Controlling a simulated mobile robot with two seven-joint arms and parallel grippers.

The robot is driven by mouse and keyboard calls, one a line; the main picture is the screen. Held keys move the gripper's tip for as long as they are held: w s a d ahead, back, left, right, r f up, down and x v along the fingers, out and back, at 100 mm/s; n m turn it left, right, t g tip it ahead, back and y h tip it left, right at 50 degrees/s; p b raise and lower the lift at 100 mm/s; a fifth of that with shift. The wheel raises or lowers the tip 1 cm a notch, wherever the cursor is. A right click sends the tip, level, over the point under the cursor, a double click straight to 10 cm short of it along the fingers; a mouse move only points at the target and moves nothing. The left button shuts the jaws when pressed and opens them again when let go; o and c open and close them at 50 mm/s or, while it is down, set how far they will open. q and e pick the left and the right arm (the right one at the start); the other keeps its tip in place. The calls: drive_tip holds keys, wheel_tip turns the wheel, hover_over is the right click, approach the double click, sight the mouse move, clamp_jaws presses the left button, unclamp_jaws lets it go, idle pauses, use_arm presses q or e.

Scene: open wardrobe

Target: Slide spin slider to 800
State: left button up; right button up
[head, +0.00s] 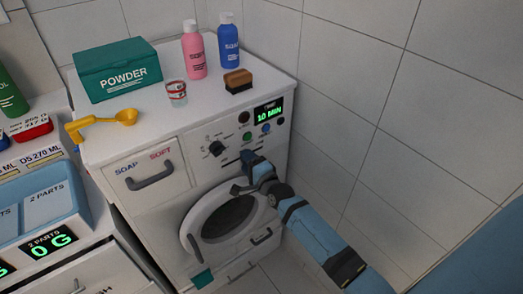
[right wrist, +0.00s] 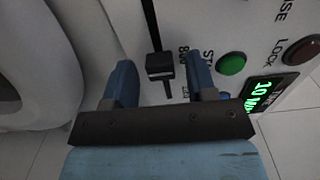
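The spin slider is a black knob (right wrist: 160,68) on a dark vertical slot in the white panel, in the right wrist view. Printed "800" stands beside the knob, partly covered by a finger. My right gripper (right wrist: 162,78) is open, with one blue finger on each side of the knob and a visible gap to both. In the head view my right gripper (head: 254,166) is at the front panel of the washing machine (head: 170,212), above the round door, and hides the slider there. My left gripper is not in view.
A green button (right wrist: 232,64) and a lit "10 MIN" display (right wrist: 265,95) are close to the right finger. The round door (head: 228,217) is just below the gripper. A powder box (head: 117,70), bottles, a cup and a brush stand on top. A tiled wall is at right.

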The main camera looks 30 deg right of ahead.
use_arm(q)
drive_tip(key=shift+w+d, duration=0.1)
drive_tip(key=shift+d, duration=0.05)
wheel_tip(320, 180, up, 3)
drive_tip(key=p, duration=0.2)
drive_tip(key=shift+p, duration=0.4)
use_arm(e)
drive_tip(key=s, duration=0.7)
drive_tip(key=shift+d, duration=0.25)
use_arm(q)
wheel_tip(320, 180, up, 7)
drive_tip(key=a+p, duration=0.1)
drive_tip(key=p, duration=0.8)
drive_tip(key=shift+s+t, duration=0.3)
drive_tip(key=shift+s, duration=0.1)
use_arm(e)
drive_tip(key=s+a+n+g+y, duration=0.1)
drive_tip(key=s+a+n+g, duration=0.2)
drive_tip(key=s+n, duration=0.7)
drive_tip(key=s+a+n+g+y, duration=0.1)
drive_tip(key=s+a+n+g, duration=0.3)
drive_tip(key=s+a+n, duration=0.3)
drive_tip(key=s+n, duration=0.3)
drive_tip(key=s, duration=0.3)
drive_tip(key=shift+s+a, duration=0.25)
drive_tip(key=shift+a, duration=0.1)
drive_tip(key=shift+f, duration=0.1)
